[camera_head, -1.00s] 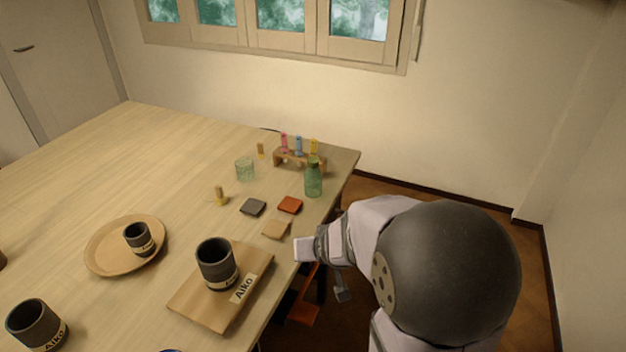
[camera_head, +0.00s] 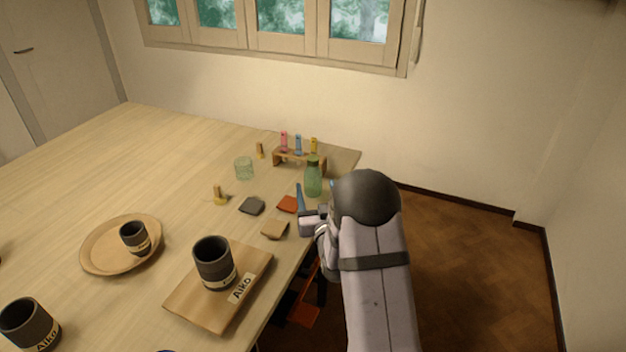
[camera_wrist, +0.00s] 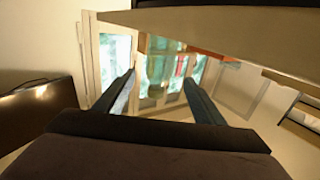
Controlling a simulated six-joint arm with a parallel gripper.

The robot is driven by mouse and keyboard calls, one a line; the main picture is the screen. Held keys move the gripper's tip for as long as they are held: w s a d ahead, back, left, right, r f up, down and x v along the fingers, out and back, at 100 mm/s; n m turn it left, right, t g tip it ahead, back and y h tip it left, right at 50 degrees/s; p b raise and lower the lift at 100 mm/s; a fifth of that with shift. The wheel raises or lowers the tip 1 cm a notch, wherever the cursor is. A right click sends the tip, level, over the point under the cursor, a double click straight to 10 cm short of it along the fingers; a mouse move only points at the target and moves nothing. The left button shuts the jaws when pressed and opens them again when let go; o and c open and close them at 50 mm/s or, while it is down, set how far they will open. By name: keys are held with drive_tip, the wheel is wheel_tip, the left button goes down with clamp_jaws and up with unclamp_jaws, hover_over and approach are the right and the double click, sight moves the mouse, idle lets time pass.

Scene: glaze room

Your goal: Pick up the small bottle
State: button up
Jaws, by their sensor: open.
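The small bottle (camera_head: 313,180) is green glass with a darker cap. My gripper (camera_head: 302,203) is at the table's right edge, just on the near side of the bottle; one bluish finger shows left of the bottle's lower part, and my arm hides much of the rest. In the wrist view the two fingers of my gripper (camera_wrist: 158,88) are spread apart, with nothing clearly held between them. A blurred green shape shows between them; I cannot tell if it is the bottle.
Red (camera_head: 287,204), grey (camera_head: 252,206) and tan (camera_head: 275,229) tiles lie nearby. A dark cup (camera_head: 214,262) stands on a wooden board (camera_head: 190,301).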

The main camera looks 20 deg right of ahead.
sight(315, 181)
drive_tip(key=shift+p+x, duration=0.85)
drive_tip(key=shift+x, duration=0.8)
drive_tip(key=shift+p+x, duration=0.8)
drive_tip(key=shift+x, duration=1.2)
drive_tip(key=shift+d+f, duration=0.1)
drive_tip(key=shift+f, duration=0.05)
drive_tip(key=shift+c, duration=0.7)
drive_tip(key=c, duration=1.1)
